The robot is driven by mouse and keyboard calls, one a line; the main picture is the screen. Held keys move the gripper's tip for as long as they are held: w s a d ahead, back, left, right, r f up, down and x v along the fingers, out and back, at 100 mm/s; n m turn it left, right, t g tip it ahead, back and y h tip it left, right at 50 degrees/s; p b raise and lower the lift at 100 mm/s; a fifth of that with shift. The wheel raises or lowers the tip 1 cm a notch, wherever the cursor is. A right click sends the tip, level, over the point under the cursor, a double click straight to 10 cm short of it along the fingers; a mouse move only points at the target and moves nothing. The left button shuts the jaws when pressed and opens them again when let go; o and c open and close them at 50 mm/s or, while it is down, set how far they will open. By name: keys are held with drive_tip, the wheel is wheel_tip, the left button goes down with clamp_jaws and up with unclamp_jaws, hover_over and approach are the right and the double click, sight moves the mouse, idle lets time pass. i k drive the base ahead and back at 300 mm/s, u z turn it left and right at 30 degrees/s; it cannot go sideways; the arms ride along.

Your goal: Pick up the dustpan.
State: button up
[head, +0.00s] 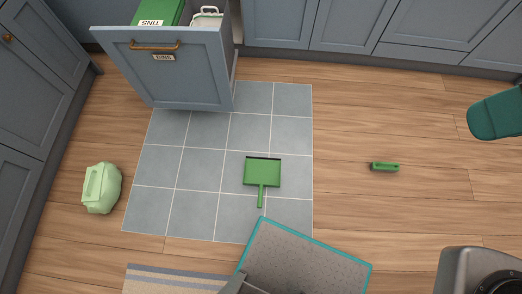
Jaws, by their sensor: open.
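The dustpan (262,173) is green with a dark front lip. It lies on the grey-blue floor tiles, in the middle of the head view. Its pan is towards the cabinets and its short handle points down the picture, towards me. Nothing covers it and nothing touches it from above. I cannot make out my gripper in this view.
A drawer labelled BINS (165,75) stands open at upper left, holding a green TINS bin (160,12) and a white container. A pale green container (101,188) stands left. A small green object (385,167) lies right. A striped mat (165,281) lies below.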

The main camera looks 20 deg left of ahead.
sight(261, 172)
drive_tip(key=z, duration=0.2)
drive_tip(key=k, duration=1.25)
drive_tip(key=u, duration=0.9)
drive_tip(key=i, duration=0.55)
drive_tip(key=u, duration=1.85)
drive_tip(key=i, duration=1.3)
drive_tip(key=z, duration=2.85)
